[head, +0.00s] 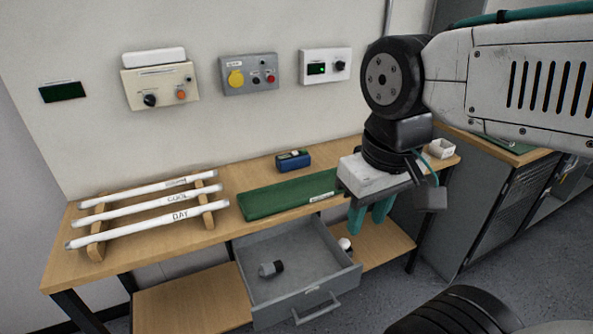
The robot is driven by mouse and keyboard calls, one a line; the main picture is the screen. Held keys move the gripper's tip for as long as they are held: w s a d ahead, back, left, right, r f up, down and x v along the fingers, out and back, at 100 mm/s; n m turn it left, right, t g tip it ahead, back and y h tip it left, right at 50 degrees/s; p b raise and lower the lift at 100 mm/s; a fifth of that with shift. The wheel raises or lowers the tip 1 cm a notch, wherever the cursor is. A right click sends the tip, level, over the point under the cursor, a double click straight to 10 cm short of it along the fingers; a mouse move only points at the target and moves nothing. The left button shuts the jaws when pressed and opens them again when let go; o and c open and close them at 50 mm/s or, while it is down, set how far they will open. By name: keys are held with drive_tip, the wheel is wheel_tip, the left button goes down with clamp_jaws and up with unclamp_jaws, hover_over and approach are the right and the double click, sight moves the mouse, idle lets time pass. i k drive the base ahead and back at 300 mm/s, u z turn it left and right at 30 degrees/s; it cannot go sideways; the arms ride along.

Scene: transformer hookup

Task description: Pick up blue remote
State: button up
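A small dark blue device (293,161), which looks like the blue remote, lies on the wooden workbench (232,232) close to the wall, behind the green mat. My gripper (370,222) has two teal fingers pointing down. They show a gap between them with nothing visible in it. The gripper is to the right of and nearer than the blue device, over the front right part of the bench, apart from the device. The device is in clear view.
A green mat (280,196) lies mid-bench. White labelled rods (145,205) rest on wooden racks at left. A grey drawer (300,262) stands open below, holding a small dark and grey object (270,268). A white box (440,148) sits at right. Control boxes (249,77) hang on the wall.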

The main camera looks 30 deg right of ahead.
sight(287, 162)
drive_tip(key=z, duration=3.35)
drive_tip(key=k, duration=1.55)
drive_tip(key=u, duration=2.2)
drive_tip(key=i, duration=1)
drive_tip(key=z, duration=0.05)
